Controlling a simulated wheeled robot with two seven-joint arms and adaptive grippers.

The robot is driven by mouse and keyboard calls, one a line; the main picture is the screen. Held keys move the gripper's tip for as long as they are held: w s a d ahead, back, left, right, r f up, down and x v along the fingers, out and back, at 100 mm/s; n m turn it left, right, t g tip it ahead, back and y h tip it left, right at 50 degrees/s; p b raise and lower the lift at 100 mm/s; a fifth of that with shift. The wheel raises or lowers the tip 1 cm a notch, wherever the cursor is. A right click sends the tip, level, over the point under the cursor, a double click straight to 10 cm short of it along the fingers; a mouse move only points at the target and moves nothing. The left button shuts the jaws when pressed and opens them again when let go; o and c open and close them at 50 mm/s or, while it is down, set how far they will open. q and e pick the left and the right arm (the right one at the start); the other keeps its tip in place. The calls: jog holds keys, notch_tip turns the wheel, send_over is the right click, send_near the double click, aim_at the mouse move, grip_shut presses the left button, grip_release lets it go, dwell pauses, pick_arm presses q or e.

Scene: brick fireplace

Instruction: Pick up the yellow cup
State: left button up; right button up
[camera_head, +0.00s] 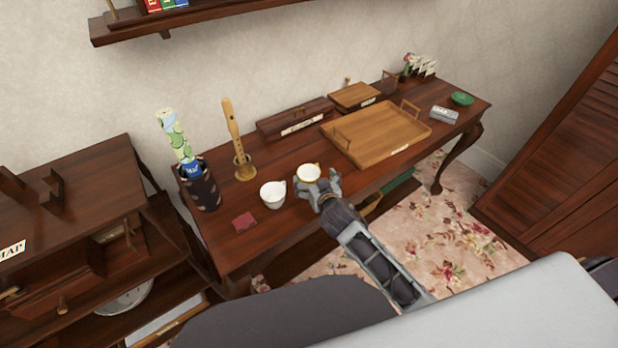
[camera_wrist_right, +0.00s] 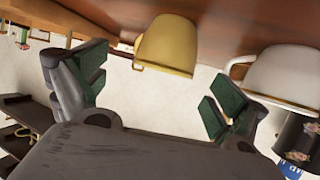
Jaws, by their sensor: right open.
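The yellow cup (camera_head: 308,172) stands on the dark wooden table (camera_head: 330,210), near its front edge. It also shows in the right wrist view (camera_wrist_right: 167,46), at the top, where the picture is turned over. My right gripper (camera_head: 318,186) is open and empty at the near side of the cup, with its fingers spread. In the right wrist view the fingers (camera_wrist_right: 150,85) are apart and the cup shows in the gap's direction, not clasped. Whether a finger touches it I cannot tell. My left gripper is not in view.
A white cup (camera_head: 272,196) stands close by on the left, also in the wrist view (camera_wrist_right: 285,75). A dark red square (camera_head: 244,222), a flute on a stand (camera_head: 232,130) and a patterned holder (camera_head: 201,188) are farther left. A wooden tray (camera_head: 370,158) lies to the right.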

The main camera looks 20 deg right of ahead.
aim_at(310, 174)
dwell(0.3)
jog(key=shift+a+x, duration=0.15)
jog(key=shift+x, duration=0.55)
jog(key=shift+a+x, duration=0.1)
jog(key=shift+x, duration=0.6)
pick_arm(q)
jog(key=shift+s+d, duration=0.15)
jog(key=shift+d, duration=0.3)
pick_arm(e)
jog(key=shift+x, duration=1.25)
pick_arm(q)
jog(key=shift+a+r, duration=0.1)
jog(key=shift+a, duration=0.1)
pick_arm(e)
jog(key=shift+r, duration=0.15)
